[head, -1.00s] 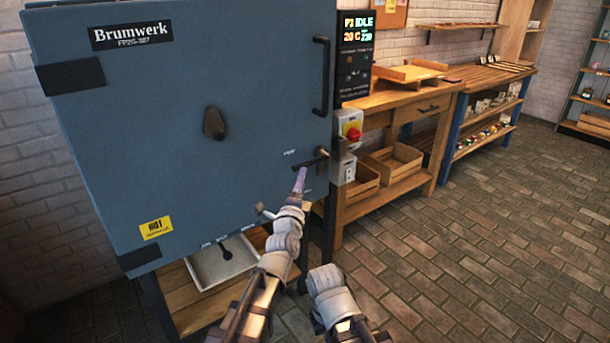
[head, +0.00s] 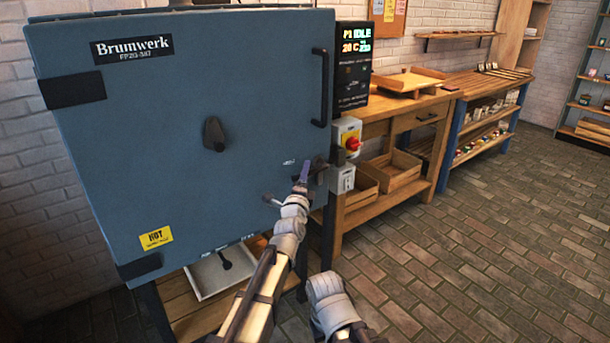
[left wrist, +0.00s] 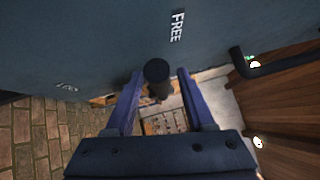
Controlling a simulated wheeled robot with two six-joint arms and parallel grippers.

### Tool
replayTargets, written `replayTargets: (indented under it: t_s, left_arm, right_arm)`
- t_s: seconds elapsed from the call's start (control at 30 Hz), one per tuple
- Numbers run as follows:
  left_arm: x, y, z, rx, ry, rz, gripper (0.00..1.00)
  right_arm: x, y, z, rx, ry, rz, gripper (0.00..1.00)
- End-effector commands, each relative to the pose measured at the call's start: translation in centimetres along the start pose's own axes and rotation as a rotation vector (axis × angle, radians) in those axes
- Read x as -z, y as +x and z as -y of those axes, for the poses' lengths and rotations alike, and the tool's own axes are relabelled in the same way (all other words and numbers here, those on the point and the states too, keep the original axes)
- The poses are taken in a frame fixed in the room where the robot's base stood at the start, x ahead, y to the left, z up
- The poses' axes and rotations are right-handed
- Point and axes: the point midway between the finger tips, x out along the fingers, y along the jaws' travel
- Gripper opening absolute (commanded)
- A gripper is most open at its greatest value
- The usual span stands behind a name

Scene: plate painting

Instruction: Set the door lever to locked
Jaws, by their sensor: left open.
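The door lever (head: 319,164) is a dark short bar near the right edge of the blue kiln door (head: 150,100), below the door handle. A small white label (head: 289,162) is beside it. In the left wrist view, the lever's dark round end (left wrist: 156,71) points toward the camera, beside the label FREE (left wrist: 177,26). A second label (left wrist: 67,88) at the left is unreadable. My left gripper (head: 304,168) is open at the lever, with its purple fingers on either side of the lever end; contact cannot be told. My right gripper is out of view.
A vertical door handle (head: 321,88) and a dark hub (head: 214,134) stick out from the door. A red switch (head: 353,143) and a display panel (head: 353,65) are right of the kiln. A wooden workbench (head: 400,108) stands beyond. The brick floor at right is clear.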

Motion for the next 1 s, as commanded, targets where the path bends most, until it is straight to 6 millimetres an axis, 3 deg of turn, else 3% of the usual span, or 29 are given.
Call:
replayTargets:
  t_s: [0.1,0.57,1.0]
  left_arm:
    - [-0.01,-0.06,-0.01,0.000,0.000,0.000,0.52]
    - [-0.01,-0.07,-0.01,0.000,0.000,0.000,0.01]
    - [-0.01,-0.07,-0.01,0.000,0.000,0.000,0.00]
  right_arm:
    - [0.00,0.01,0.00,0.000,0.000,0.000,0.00]
    - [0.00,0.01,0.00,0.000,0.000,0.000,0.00]
    - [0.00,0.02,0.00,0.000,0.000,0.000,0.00]
